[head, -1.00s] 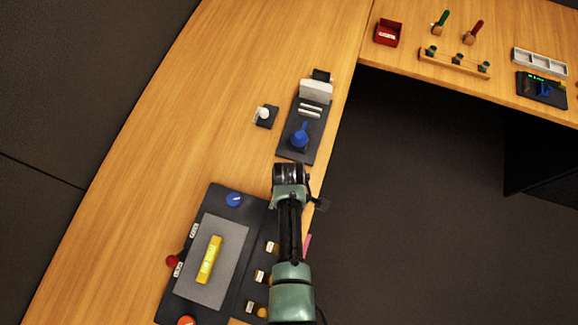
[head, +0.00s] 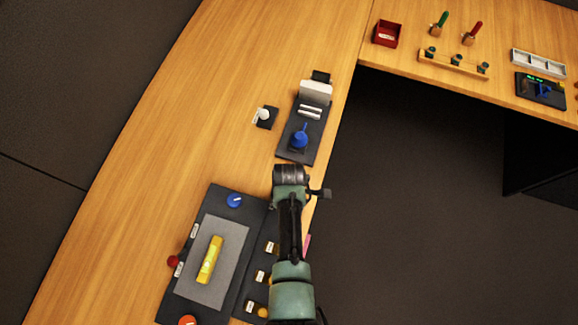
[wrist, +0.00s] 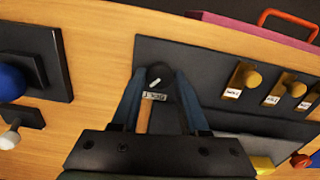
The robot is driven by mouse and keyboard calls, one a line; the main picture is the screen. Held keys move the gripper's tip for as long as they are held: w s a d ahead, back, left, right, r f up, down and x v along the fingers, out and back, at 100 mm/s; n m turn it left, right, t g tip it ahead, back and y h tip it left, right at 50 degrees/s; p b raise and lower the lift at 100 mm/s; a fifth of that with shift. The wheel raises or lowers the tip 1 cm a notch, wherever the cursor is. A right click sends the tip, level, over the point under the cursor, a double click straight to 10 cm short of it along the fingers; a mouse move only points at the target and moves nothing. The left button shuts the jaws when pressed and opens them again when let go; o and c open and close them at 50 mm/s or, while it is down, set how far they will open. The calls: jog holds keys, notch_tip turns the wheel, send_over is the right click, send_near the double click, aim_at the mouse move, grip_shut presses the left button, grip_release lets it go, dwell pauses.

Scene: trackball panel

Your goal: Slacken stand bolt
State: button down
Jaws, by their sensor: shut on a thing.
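The stand bolt shows in the wrist view as a small dark round head (wrist: 158,72) with a pale line on it. A white tag with dark lettering (wrist: 154,96) and a wooden strip (wrist: 144,117) lie just below it. My gripper (wrist: 159,76) is shut on the bolt, with one blue-grey finger on each side of it. The bolt sits at one end of a dark panel (wrist: 185,62). In the head view my arm hides the bolt and the fingertips.
In the wrist view, yellow knobs on wooden plates (wrist: 238,80) stand right of my gripper, and a pink box (wrist: 250,30) lies beyond. In the head view a grey pad with a yellow bar (head: 210,260) lies left of my arm. A blue-topped device (head: 299,138) stands ahead.

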jog(key=shift+c, duration=2.1)
grip_release()
jog(key=shift+r, duration=0.1)
notch_tip(320, 180, up, 13)
